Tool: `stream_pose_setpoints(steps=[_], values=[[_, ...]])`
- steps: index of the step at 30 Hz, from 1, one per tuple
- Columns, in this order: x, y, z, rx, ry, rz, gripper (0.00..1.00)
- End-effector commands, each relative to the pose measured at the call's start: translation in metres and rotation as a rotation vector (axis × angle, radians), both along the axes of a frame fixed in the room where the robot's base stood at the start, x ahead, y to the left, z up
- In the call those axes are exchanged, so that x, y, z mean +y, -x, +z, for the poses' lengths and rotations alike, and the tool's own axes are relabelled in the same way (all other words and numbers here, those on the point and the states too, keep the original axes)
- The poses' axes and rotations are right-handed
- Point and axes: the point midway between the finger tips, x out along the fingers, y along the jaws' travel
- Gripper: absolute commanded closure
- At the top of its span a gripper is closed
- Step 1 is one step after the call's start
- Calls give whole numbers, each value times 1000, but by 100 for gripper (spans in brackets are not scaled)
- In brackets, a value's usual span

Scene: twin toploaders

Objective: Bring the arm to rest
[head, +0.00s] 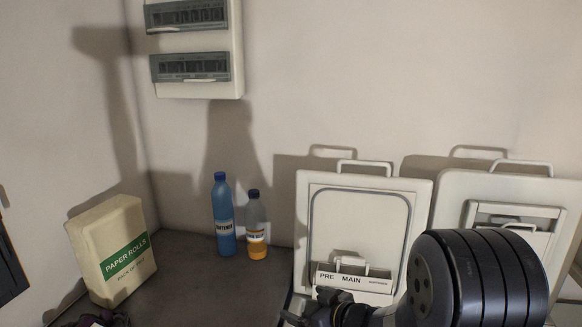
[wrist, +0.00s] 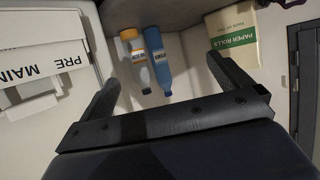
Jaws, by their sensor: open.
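My gripper (wrist: 161,73) shows in the wrist view with its two dark fingers spread wide. Nothing is between them; the bottles and carton seen past them are farther off. In the head view my gripper (head: 318,308) is low in the picture, in front of the left toploader (head: 304,225), and partly cut off by the lower edge. My dark arm link hides part of the right toploader (head: 447,205). The left toploader's open lid stands against the wall, and its drawer (head: 352,280), marked PRE and MAIN, shows below it.
A blue softener bottle (head: 223,215) and a clear bottle with orange liquid (head: 257,238) stand upright on the dark surface (head: 190,285). A paper rolls carton (head: 112,250) stands left of them. A fuse box (head: 195,45) hangs above. Open air lies above the bottles.

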Motion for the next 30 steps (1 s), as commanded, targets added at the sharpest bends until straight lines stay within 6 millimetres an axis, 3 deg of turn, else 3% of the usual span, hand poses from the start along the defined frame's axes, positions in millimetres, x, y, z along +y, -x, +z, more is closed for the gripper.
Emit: stream_pose_setpoints(steps=[30], values=[[-52,-2,-51,4,-1,-408,2]])
